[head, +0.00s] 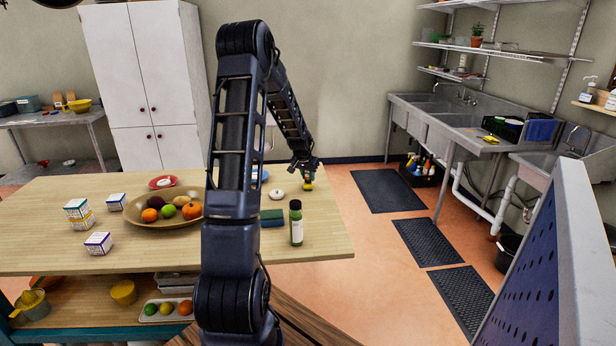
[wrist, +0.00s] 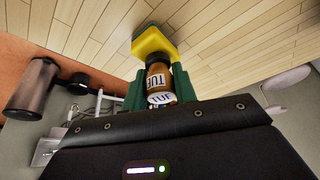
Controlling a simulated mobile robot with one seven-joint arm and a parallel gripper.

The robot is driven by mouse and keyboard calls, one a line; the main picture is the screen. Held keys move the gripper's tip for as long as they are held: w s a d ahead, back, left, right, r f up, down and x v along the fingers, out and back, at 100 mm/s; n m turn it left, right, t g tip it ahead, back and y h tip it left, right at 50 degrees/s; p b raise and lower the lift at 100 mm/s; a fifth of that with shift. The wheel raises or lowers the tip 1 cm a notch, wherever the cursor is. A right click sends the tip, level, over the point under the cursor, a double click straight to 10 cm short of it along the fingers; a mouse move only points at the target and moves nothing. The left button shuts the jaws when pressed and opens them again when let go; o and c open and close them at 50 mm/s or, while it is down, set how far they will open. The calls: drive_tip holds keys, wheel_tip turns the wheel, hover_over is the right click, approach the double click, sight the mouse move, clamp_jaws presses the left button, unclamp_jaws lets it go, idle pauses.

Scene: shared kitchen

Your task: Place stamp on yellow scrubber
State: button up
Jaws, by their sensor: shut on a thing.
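A small brown stamp (wrist: 157,78) with "TUE" labels is held between the green fingers of my gripper (wrist: 159,84) in the wrist view. The yellow scrubber (wrist: 152,41), with a green layer along its edge, lies on the wooden table just beyond the stamp's far end. The stamp overlaps the scrubber's near edge in the picture; I cannot tell whether they touch. In the head view my gripper (head: 304,170) is low over the table's right part, near its far edge. The stamp and scrubber are too small to separate clearly there.
On the table (head: 330,236), a white round object (head: 277,194), a dark green block (head: 271,217) and a green bottle (head: 296,226) stand nearer than my gripper. A fruit bowl (head: 150,218) and small boxes (head: 98,243) are at left. The table's right end is clear.

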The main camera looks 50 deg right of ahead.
drive_tip(key=shift+f, duration=0.1)
drive_tip(key=o, duration=1)
drive_tip(key=v, duration=1.2)
drive_tip(key=shift+a, duration=0.1)
